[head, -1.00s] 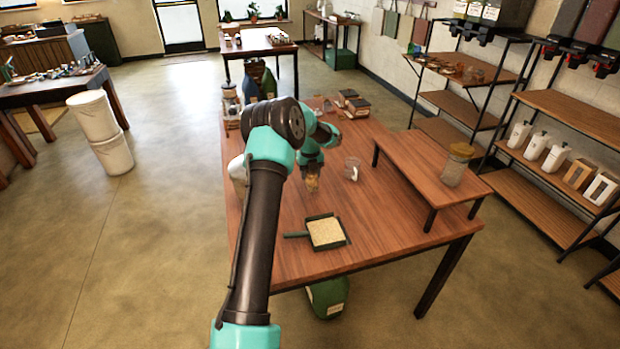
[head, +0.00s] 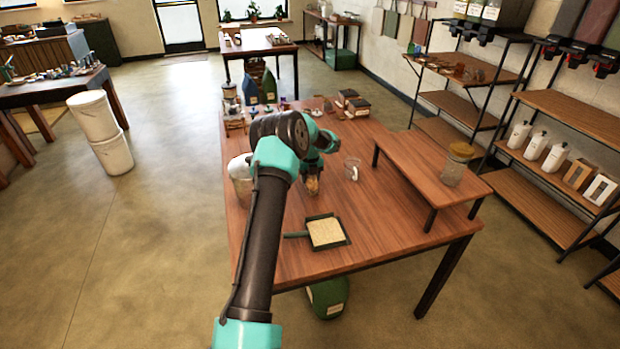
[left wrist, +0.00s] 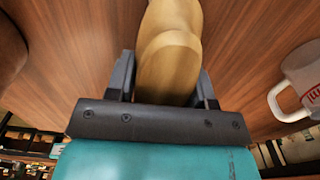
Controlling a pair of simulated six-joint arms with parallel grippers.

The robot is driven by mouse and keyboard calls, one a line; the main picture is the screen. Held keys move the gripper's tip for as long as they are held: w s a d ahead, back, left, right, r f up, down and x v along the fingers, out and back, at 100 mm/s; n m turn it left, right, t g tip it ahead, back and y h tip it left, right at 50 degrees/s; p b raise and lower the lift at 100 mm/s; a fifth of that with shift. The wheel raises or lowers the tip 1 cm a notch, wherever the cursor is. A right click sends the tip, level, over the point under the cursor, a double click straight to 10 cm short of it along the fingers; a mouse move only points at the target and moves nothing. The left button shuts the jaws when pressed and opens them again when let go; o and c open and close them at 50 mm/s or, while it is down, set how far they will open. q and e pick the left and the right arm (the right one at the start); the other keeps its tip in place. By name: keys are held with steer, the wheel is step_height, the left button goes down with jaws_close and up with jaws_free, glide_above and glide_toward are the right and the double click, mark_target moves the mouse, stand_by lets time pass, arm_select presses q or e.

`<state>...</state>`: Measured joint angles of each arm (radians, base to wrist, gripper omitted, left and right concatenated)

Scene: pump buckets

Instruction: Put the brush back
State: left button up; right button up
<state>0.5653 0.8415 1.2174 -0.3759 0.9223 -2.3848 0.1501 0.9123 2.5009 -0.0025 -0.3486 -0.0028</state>
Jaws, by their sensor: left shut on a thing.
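My left gripper (head: 312,176) is over the wooden table (head: 385,235), behind the dark dustpan-like tray. In the left wrist view my left gripper (left wrist: 163,85) is shut on a smooth, rounded, light wooden piece (left wrist: 170,60), which looks like the brush's handle. In the head view the tan lower part of the brush (head: 312,189) shows just below the gripper. Whether it touches the table I cannot tell. My right gripper is in neither view.
The tray (head: 326,233) with a tan filling lies in front of the gripper. A mug (head: 352,169) stands close on the right; it also shows in the left wrist view (left wrist: 301,82). A raised wooden shelf (head: 430,165) with a jar (head: 455,170) is farther right. The front right tabletop is clear.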

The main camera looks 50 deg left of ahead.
arm_select(q)
steer(key=shift+f, duration=0.15)
steer(key=o, duration=1.1)
steer(key=shift+o, duration=0.2)
step_height(320, 180, up, 12)
steer(key=shift+r, duration=0.2)
